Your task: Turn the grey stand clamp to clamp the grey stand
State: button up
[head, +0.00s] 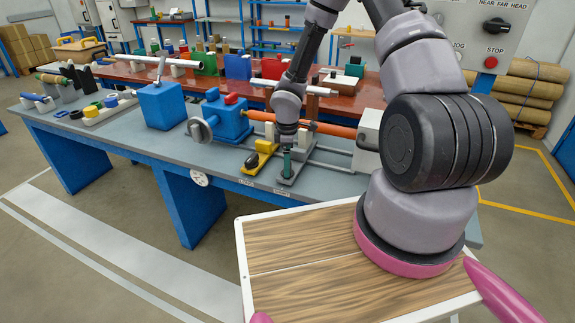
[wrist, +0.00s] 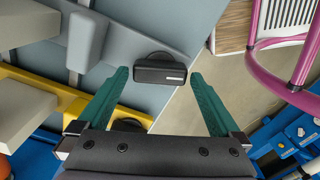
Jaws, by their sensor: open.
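The grey stand (wrist: 107,52) is a low grey base with an upright post (wrist: 88,42), seen from above in the wrist view. Its clamp is a black handle (wrist: 160,70) at the end of the base, lying crosswise in the wrist view. My gripper (wrist: 159,75) is open, with one green finger on each side of the black handle and gaps between. I cannot tell how far above the handle the fingertips are. In the head view my gripper (head: 287,170) points down over the front end of the grey stand (head: 303,158) and hides its clamp.
A yellow stand (head: 265,146) with its own black clamp (head: 252,161) stands close left of the grey one. A blue machine (head: 228,118) and an orange bar (head: 335,130) lie behind. The grey bench's front edge (head: 240,188) is near.

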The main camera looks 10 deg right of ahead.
jog(key=shift+f, duration=0.55)
jog(key=c, duration=1.1)
jog(key=m, duration=0.4)
jog(key=o, duration=1.1)
notch_tip(320, 180, up, 11)
